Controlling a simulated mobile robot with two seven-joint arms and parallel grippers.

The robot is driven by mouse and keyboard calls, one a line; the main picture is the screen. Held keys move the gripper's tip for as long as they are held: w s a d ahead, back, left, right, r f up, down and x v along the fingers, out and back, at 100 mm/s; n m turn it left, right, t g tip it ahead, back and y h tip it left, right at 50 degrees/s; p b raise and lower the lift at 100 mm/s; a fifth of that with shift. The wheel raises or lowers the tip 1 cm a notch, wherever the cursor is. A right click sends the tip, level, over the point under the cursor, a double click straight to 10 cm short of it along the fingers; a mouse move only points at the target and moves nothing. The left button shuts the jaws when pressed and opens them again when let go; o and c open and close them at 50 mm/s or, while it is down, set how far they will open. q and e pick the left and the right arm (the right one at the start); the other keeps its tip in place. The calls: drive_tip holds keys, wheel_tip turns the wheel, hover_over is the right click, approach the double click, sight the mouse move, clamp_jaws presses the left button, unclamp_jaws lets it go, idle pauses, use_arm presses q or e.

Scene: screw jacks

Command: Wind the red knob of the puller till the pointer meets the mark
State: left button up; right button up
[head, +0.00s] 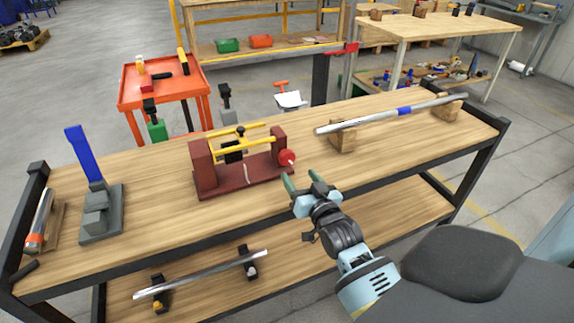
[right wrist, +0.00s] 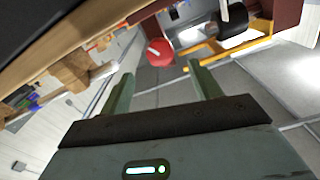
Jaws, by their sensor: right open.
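The puller stands on the wooden bench top in the head view, with a dark red base (head: 243,177), dark red end blocks, yellow rods and a black carriage (head: 234,151). Its red knob (head: 287,158) sticks out at its right end, with a small pale spot on it. A pale mark (head: 246,173) shows on the base; I cannot make out the pointer clearly. My right gripper (head: 301,180) is open and empty, just right of and nearer than the knob. In the right wrist view the knob (right wrist: 159,52) lies beyond the gap between the open fingertips (right wrist: 164,76), apart from them. My left gripper is not in view.
A grey stand with a blue lever (head: 85,155) is at the bench's left. A metal bar (head: 385,116) on wooden blocks lies at the back right. Another bar (head: 200,275) is on the lower shelf. An orange cart (head: 160,90) stands behind.

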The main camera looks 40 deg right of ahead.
sight(288, 160)
drive_tip(key=shift+x, duration=3.85)
drive_tip(key=c, duration=1)
